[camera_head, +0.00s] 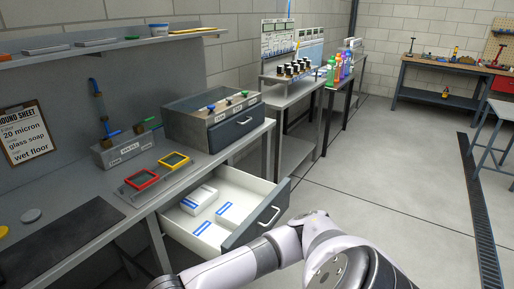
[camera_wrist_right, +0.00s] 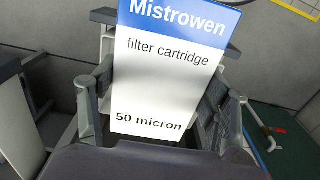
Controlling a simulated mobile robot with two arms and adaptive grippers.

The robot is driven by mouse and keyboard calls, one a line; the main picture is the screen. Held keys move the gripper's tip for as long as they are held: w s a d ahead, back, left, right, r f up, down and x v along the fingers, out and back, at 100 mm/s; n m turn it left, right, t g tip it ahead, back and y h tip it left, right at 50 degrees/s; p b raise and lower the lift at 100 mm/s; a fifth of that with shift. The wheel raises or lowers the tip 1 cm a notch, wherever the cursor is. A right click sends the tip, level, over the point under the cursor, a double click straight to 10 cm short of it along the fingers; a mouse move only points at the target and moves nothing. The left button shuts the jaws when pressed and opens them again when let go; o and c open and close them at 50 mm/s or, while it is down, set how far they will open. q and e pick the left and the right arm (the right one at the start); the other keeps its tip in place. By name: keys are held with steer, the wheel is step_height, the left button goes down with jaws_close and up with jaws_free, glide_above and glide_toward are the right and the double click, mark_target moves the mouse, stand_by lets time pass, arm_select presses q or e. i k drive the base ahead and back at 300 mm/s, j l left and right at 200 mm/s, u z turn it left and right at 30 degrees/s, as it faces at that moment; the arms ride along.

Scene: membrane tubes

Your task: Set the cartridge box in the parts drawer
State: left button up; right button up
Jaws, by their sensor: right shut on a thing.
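The cartridge box (camera_wrist_right: 160,80) is white with a blue top band and the words "filter cartridge" and "50 micron". My right gripper (camera_wrist_right: 162,108) is shut on it, one finger on each side, in the right wrist view. The parts drawer (camera_head: 262,216) is pulled open under the bench in the head view, with a white interior and a grey front with a handle. White boxes with blue labels (camera_head: 198,199) lie in it. The held box and the right gripper do not show in the head view. My left gripper is in neither view.
The bench (camera_head: 90,187) above the drawer carries a red and a yellow frame (camera_head: 141,179) and a grey cabinet (camera_head: 213,122) with a closed drawer. My pale arm crosses the lower part of the head view, close to the drawer front. Floor (camera_head: 370,200) to the right is clear.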

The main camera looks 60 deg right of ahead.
mark_target(251, 208)
steer(key=l+z, duration=0.25)
steer(key=z, duration=0.15)
steer(key=l+z, duration=0.2)
steer(key=z, duration=0.2)
steer(key=i+l+z, duration=0.1)
steer(key=l+z, duration=0.35)
steer(key=z, duration=0.3)
steer(key=i+l, duration=0.45)
steer(key=l, duration=0.1)
